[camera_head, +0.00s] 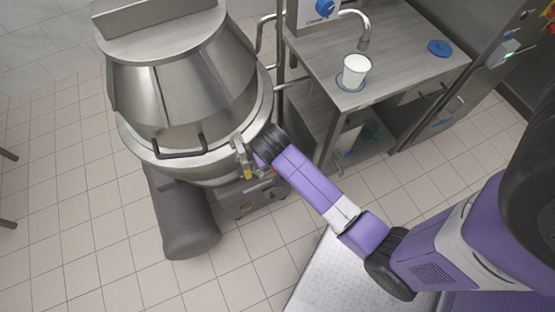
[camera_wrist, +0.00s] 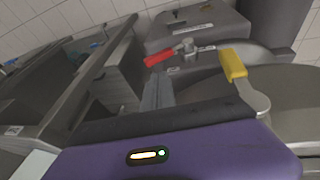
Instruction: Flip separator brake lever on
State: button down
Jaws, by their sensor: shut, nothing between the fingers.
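The separator (camera_head: 190,90) is a large steel machine with a conical top, at the left of the head view. In the wrist view, a lever with a red handle (camera_wrist: 158,57) and a lever with a yellow handle (camera_wrist: 233,66) stick out of its side. The yellow handle also shows in the head view (camera_head: 248,174). The pictures do not show which is the brake lever. My gripper (camera_wrist: 158,76) is shut and empty, its fingertips just below the red handle in the picture. I cannot tell if they touch. In the head view my wrist hides the fingers.
A steel counter (camera_head: 405,50) with a tap and a white cup (camera_head: 354,72) stands to the right of the separator. A grey cylindrical motor housing (camera_head: 182,215) hangs below the separator.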

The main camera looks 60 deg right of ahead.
jog(key=x, duration=0.9)
jog(key=shift+d+f, duration=0.2)
jog(key=shift+f, duration=0.15)
jog(key=shift+d, duration=0.1)
jog(key=s+d+f+t+y+b, duration=0.1)
jog(key=f+t+y+b, duration=0.2)
jog(key=f+y+b, duration=0.1)
jog(key=s+d+f+m+t+y+b, duration=0.1)
jog(key=d+f+t+y+b, duration=0.1)
jog(key=f+b, duration=0.4)
jog(key=shift+s+d+f+m+t+y+b, duration=0.15)
jog(key=shift+s+d+m+t+y+b, duration=0.15)
jog(key=shift+t+y+b, duration=0.7)
jog(key=shift+f+g+b, duration=0.1)
jog(key=shift+g+b, duration=0.25)
jog(key=shift+g, duration=0.05)
jog(key=v, duration=0.8)
jog(key=shift+y+p, duration=0.3)
jog(key=shift+p, duration=0.1)
jog(key=shift+w+d, duration=0.1)
jog(key=shift+d, duration=0.05)
